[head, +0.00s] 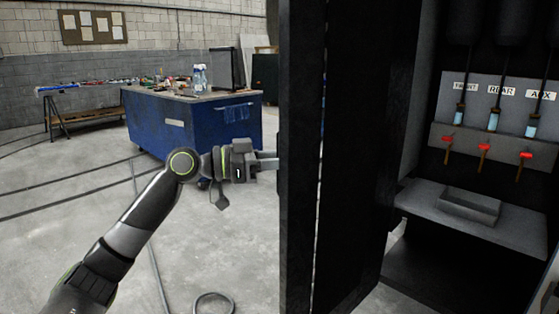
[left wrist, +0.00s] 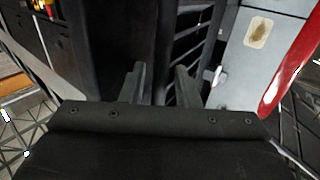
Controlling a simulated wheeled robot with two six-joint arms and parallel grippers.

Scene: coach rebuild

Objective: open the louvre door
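The louvre door (head: 345,150) is a dark panel standing swung out from the cabinet, seen almost edge-on in the head view. Its slats (left wrist: 192,45) show in the left wrist view, just beyond my fingers. My left gripper (head: 270,160) is at the left side of the door's edge, with its fingertips partly hidden by the door. In the left wrist view my left gripper (left wrist: 163,82) has its two fingers apart, with a dark panel edge beyond the gap. I cannot tell whether a finger touches the door. My right gripper is not in view.
Inside the open cabinet are red-handled valves (head: 484,147) under FRONT, REAR and AUX labels, above a grey shelf (head: 520,222). A blue workbench (head: 150,122) with bottles stands behind my left arm. The concrete floor (head: 90,205) at the left is mostly clear.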

